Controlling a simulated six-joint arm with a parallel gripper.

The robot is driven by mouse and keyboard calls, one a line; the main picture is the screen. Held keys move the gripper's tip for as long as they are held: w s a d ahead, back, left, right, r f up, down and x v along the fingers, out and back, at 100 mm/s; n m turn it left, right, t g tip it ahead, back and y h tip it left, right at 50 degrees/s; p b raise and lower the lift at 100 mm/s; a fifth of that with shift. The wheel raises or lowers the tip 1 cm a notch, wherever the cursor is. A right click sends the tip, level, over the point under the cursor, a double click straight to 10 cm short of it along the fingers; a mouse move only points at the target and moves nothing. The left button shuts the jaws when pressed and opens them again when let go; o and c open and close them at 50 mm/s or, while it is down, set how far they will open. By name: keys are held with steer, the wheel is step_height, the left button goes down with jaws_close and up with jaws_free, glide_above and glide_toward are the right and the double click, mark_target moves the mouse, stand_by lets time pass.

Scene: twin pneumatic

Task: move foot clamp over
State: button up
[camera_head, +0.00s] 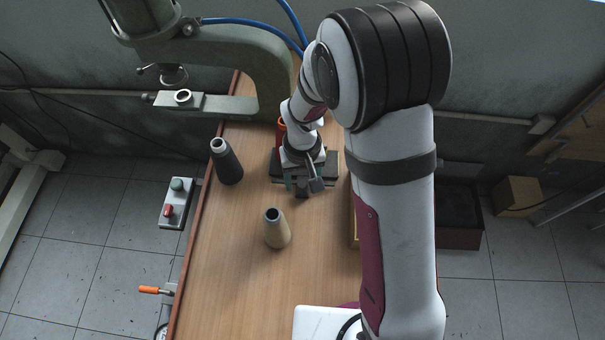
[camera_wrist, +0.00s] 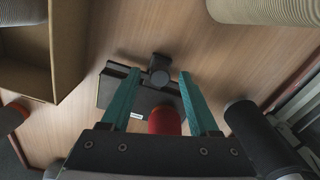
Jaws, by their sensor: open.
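A dark flat plate (camera_head: 332,168) with a small black fitting (camera_head: 301,190) lies on the wooden table; it looks like the foot clamp, though I cannot be sure. In the wrist view the black fitting (camera_wrist: 160,70) stands at the plate's edge, with the dark plate (camera_wrist: 112,92) around and behind it. My gripper (camera_head: 300,178) is low over the plate. In the wrist view my gripper (camera_wrist: 160,76) has its two teal fingers spread on either side of the fitting, with gaps; nothing is held. My wrist hides much of the plate in the head view.
A black cone (camera_head: 228,165) stands left of the plate, a tan cone (camera_head: 277,232) in front. A red cylinder (camera_wrist: 165,121) shows between the fingers' bases. An open cardboard box (camera_wrist: 68,50) is at the wrist view's left. A grey press frame (camera_head: 270,75) stands behind.

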jaws_close()
steer(key=shift+w, duration=0.1)
stand_by(1.2)
